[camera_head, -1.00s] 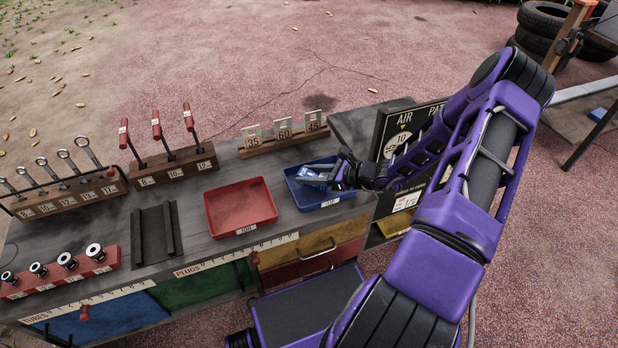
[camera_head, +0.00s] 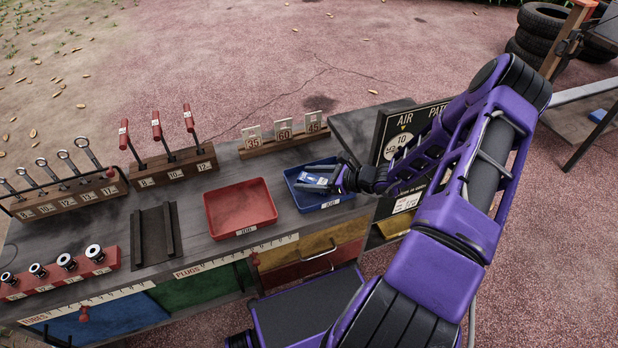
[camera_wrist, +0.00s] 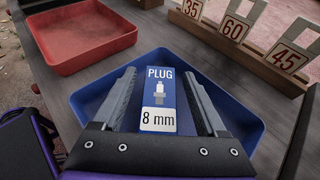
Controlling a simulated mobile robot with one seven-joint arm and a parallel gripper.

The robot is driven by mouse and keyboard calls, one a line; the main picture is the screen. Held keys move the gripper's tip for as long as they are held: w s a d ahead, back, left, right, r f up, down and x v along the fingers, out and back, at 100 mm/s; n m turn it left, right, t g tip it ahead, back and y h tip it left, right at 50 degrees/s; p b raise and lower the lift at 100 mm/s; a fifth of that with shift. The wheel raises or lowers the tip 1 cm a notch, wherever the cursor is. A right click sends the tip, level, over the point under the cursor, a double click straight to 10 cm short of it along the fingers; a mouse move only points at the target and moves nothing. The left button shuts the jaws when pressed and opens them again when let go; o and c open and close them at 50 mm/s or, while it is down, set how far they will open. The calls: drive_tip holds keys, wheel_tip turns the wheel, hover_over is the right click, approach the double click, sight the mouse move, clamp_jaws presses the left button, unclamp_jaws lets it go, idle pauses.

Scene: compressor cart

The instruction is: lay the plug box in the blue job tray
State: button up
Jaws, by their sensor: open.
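The plug box (camera_wrist: 160,97) is blue with a white plug picture and the label "8 mm". It lies in the blue job tray (camera_wrist: 235,112), label side up. In the head view the plug box (camera_head: 314,179) shows small inside the blue tray (camera_head: 330,202). My gripper (camera_wrist: 160,85) is open, with one finger on each side of the box and a gap showing beside it. The near end of the box is hidden behind the gripper body. In the head view my gripper (camera_head: 338,180) reaches into the tray from the right.
A red tray (camera_head: 240,208) stands left of the blue tray. A wooden rack with number cards (camera_head: 284,139) stands behind it. A black "AIR" board (camera_head: 402,140) is on the right, close to my arm. Tool racks (camera_head: 172,165) fill the left of the bench.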

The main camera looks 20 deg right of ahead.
drive_tip(key=v, duration=1.2)
drive_tip(key=shift+f+p, duration=0.1)
drive_tip(key=shift+p, duration=0.3)
